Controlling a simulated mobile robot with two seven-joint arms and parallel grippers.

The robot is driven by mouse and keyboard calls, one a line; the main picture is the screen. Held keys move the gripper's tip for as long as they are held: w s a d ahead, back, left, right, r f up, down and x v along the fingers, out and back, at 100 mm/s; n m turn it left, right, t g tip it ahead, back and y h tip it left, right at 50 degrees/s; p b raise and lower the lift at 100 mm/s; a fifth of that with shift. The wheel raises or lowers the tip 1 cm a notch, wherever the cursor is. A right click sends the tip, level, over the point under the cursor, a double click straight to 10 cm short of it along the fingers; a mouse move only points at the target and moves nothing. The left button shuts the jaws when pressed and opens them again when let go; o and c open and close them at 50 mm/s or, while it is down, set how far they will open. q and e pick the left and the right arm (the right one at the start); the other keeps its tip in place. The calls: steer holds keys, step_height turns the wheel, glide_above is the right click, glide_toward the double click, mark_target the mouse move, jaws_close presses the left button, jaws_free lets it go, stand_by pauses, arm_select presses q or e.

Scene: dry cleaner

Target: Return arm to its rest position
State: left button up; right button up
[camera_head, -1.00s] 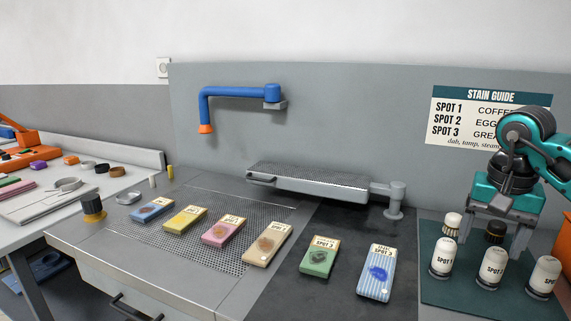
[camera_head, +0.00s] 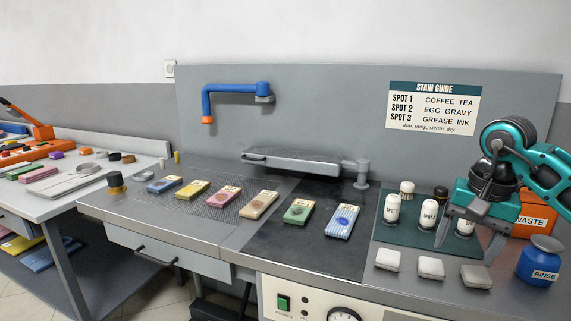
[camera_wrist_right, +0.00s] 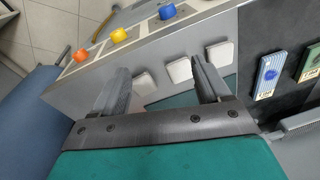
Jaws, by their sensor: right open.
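My right gripper (camera_head: 465,238) is in the head view at the right, above the dark green mat (camera_head: 383,237) with the spotting bottles. In the right wrist view its two grey fingers (camera_wrist_right: 163,88) are spread with nothing between them. White bottles marked SPOT, such as the left one (camera_head: 392,209), stand on the mat; the gripper partly hides the rightmost. Two brushes, one pale (camera_head: 407,188) and one dark (camera_head: 441,193), stand behind them. My left gripper is not in view.
Three white pads (camera_head: 387,260) lie at the counter's front. A blue RINSE jar (camera_head: 540,262) and orange WASTE bin (camera_head: 533,219) stand at right. Stained swatches, including a blue striped one (camera_head: 342,221), lie on the counter. A press arm (camera_head: 292,160) extends above its back.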

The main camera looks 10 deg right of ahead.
steer(key=w+a+f+m+y, duration=0.1)
steer(key=a+f+y, duration=0.4)
steer(key=a, duration=0.5)
steer(key=s+a+f+m+t+y, duration=0.1)
steer(key=s+a+m+y, duration=0.1)
steer(key=a+m+y, duration=0.6)
steer(key=s+a+m+t+y, duration=0.1)
steer(key=s+a+m+y, duration=0.1)
steer(key=a+m+y, duration=0.65)
steer(key=d+f+m+t+h, duration=0.3)
steer(key=f+m+t+h, duration=0.45)
steer(key=m, duration=0.85)
steer(key=d+f+m+t+h, duration=0.3)
steer(key=f+m+t+h, duration=0.5)
steer(key=m, duration=0.9)
steer(key=s+d+f+m+g+h, duration=0.1)
steer(key=s+f+m+g+h, duration=0.3)
steer(key=s+f+m+g, duration=0.4)
steer(key=s+f+m, duration=0.2)
steer(key=s+f, duration=0.1)
steer(key=shift+s+d+m, duration=0.25)
steer(key=shift+d+m, duration=0.05)
steer(key=shift+m, duration=0.05)
